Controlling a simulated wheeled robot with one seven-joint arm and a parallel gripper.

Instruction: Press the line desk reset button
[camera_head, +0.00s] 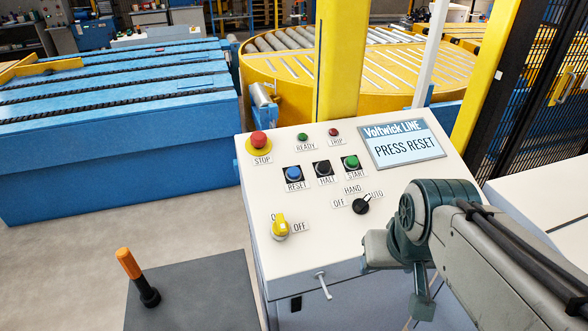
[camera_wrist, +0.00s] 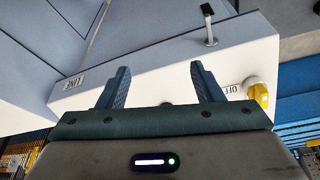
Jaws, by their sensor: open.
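The line desk (camera_head: 310,255) has a sloping white top with buttons and a screen (camera_head: 402,146) reading "Voltwick LINE PRESS RESET". The blue reset button (camera_head: 293,173) sits left of the black halt button (camera_head: 323,168) and green start button (camera_head: 351,162), above its RESET label. My gripper (camera_wrist: 160,72) is open and empty in the wrist view, with the desk's pale side beyond its fingers. In the head view my arm covers the desk's lower right, clear of the reset button. The reset button does not show in the wrist view.
A red stop button (camera_head: 259,140), a yellow key switch (camera_head: 281,226) and a black selector (camera_head: 361,205) are also on the desk. A handle (camera_head: 323,286) sticks out of its front. A yellow post (camera_head: 343,60) stands behind. An orange-topped lever (camera_head: 130,265) stands at lower left.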

